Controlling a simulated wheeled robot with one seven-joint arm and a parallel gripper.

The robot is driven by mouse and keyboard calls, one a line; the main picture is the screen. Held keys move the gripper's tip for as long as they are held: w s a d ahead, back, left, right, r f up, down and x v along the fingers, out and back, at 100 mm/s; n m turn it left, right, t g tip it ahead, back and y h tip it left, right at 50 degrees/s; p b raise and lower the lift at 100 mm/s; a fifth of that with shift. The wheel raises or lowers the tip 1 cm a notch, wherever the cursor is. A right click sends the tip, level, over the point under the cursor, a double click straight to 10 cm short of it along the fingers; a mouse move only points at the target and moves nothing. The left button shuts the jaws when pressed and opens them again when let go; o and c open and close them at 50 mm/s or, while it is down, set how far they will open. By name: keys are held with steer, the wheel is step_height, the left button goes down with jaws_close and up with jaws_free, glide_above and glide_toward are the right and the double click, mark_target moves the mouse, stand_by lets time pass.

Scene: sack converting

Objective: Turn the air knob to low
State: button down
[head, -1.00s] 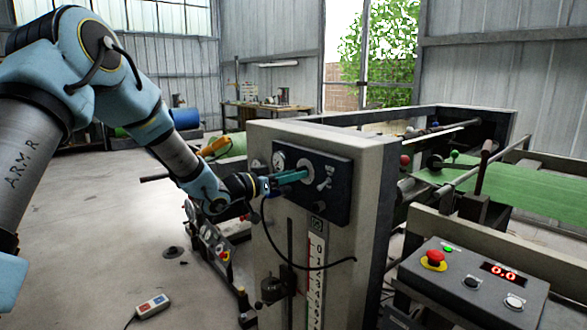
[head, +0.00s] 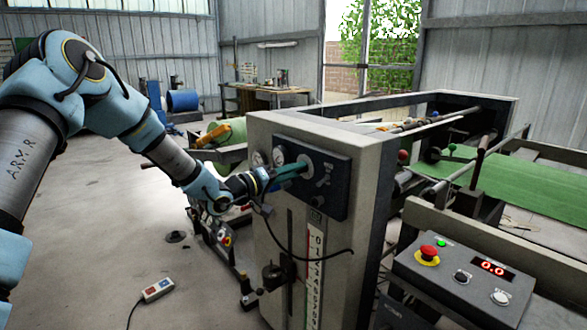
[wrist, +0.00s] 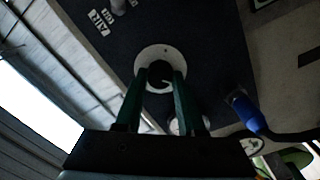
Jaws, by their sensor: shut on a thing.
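The dark control panel (head: 335,200) is on the front of the pale machine post. Its round white dial plate (wrist: 153,52) shows in the wrist view, with the dark air knob (wrist: 159,69) at its middle. A label reading AIR (wrist: 98,20) stands near the dial. My gripper (head: 303,167) reaches the panel from the left. In the wrist view my gripper (wrist: 161,75) has its two green fingers on either side of the knob, shut on it. The fingers hide part of the knob, and I cannot read its setting.
Small gauges (head: 278,157) sit left of the dial. A control box (head: 465,275) with a red button stands at right. A small pendant box (head: 157,289) lies on open floor at left.

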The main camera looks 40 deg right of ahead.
steer(key=shift+n, duration=0.4)
steer(key=c, duration=0.5)
jaws_free()
steer(key=a+b, duration=0.1)
steer(key=a, duration=0.6)
steer(key=a+b, duration=0.1)
steer(key=a, duration=0.2)
steer(key=shift+w+a+f+b, duration=0.2)
steer(key=shift+w+a+b, duration=0.1)
steer(key=shift+w+a, duration=0.1)
